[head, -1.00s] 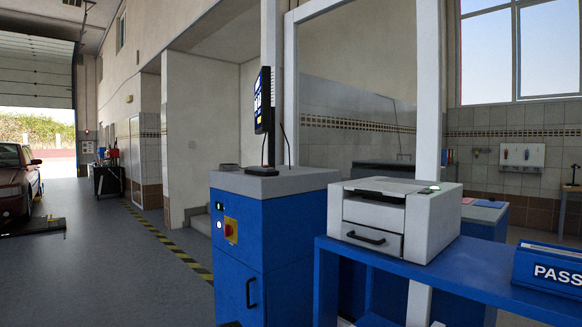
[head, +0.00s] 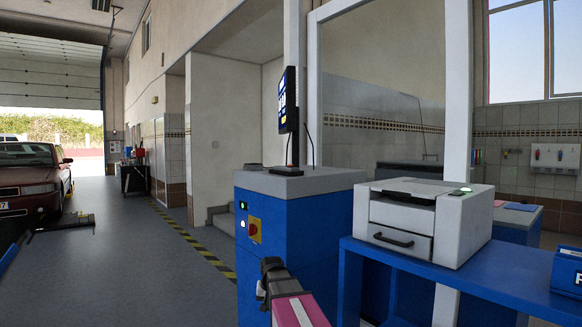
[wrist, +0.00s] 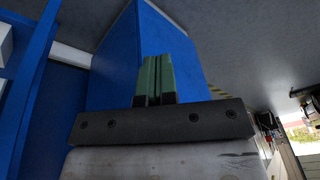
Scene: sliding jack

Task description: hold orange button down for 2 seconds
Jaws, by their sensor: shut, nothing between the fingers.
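I cannot make out a distinct orange button. The blue cabinet (head: 295,240) has a yellow-orange plate (head: 255,237) with a red knob on its front left face, below a small dark display and a white round button (head: 243,223). My arm reaches up from the bottom of the head view, and its dark end lies below the plate, apart from it in the picture. In the wrist view my gripper (wrist: 164,60) has its greenish fingers shut and empty, with a blue cabinet side behind them. Any contact with the cabinet cannot be seen.
A white printer (head: 450,225) stands on a blue table (head: 405,262) at the right. A monitor (head: 288,100) stands on the cabinet. A red car (head: 30,180) is at the far left. Open grey floor (head: 140,255) lies left of the cabinet.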

